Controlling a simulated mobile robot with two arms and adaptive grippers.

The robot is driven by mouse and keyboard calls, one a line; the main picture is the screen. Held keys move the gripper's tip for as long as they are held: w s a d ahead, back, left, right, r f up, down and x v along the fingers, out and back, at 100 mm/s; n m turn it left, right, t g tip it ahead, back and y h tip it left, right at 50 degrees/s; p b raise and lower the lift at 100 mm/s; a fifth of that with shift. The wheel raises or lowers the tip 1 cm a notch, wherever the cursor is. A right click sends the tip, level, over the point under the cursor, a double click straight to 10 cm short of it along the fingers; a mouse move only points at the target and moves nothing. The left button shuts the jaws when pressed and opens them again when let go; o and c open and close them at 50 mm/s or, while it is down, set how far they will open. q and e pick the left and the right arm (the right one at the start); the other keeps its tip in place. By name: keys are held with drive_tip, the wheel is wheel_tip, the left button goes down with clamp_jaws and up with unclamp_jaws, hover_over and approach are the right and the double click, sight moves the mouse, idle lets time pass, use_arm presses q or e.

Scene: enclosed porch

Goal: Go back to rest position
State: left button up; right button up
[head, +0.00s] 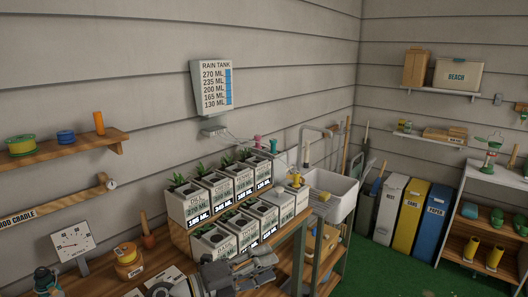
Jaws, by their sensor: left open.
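My left gripper (270,267) is low in the middle of the head view, above the wooden bench (299,243). It is open, and I see nothing between its fingers. It is in front of the front row of white labelled planter pots (247,229); whether it touches any of them I cannot tell. More white pots with green plants (197,205) stand in a row behind on a raised wooden step. My right gripper is not in view.
A white sink (335,192) stands right of the pots. Coloured bins (410,212) line the right wall. Green floor (385,270) is clear at lower right.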

use_arm(q)
drive_tip(key=a+r+n+t+y, duration=0.1)
drive_tip(key=a+n+t+y, duration=0.75)
drive_tip(key=n, duration=0.75)
drive_tip(key=s+a+f+n+y, duration=0.5)
drive_tip(key=a+f+n+y, duration=0.2)
drive_tip(key=f+n, duration=0.15)
drive_tip(key=s+a+f+n+g, duration=0.2)
drive_tip(key=s+f+g, duration=0.25)
drive_tip(key=s, duration=0.45)
drive_tip(key=s+a+f+n+g, duration=0.15)
drive_tip(key=s+f+g, duration=0.3)
drive_tip(key=s, duration=0.45)
drive_tip(key=s+a+f+n+g, duration=0.1)
drive_tip(key=s+f+n+g, duration=0.25)
drive_tip(key=s+f, duration=0.4)
drive_tip(key=s+f+m+g+b, duration=0.1)
drive_tip(key=s+f, duration=0.1)
drive_tip(key=f, duration=1.1)
drive_tip(key=s+f+g, duration=0.1)
drive_tip(key=s+f, duration=0.1)
drive_tip(key=f, duration=1.1)
drive_tip(key=s+a+f+g+b, duration=0.1)
drive_tip(key=s+a+f, duration=0.2)
drive_tip(key=s+f, duration=1.3)
drive_tip(key=shift+s+f+b, duration=0.25)
drive_tip(key=shift+f+b, duration=0.05)
drive_tip(key=shift+f, duration=0.3)
